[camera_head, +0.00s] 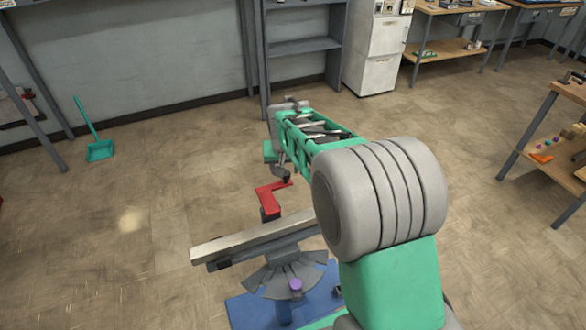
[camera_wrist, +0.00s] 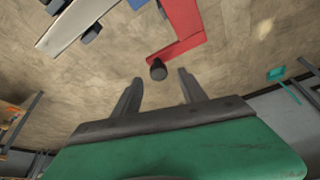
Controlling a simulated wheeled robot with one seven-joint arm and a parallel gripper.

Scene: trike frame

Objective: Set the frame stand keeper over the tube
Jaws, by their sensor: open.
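The red L-shaped keeper (camera_head: 266,196) stands out past the far side of the pale grey tube (camera_head: 245,238), not over it. It also shows at the top of the wrist view (camera_wrist: 185,25). A dark round knob (camera_wrist: 158,70) sits at the keeper's free end. My gripper (camera_wrist: 160,76) is open, its two fingers apart, with the knob ahead between the fingertips. I see no contact, and nothing is held. The tube (camera_wrist: 72,25) is at upper left in the wrist view. In the head view my gripper is small and partly hidden by my arm.
The tube rests on a grey stand with a fan-shaped plate, a purple knob (camera_head: 296,285) and a blue base (camera_head: 245,312). Open floor lies to the left, with a green dustpan (camera_head: 99,150) near the wall. Shelves (camera_head: 300,47) and benches stand farther back and right.

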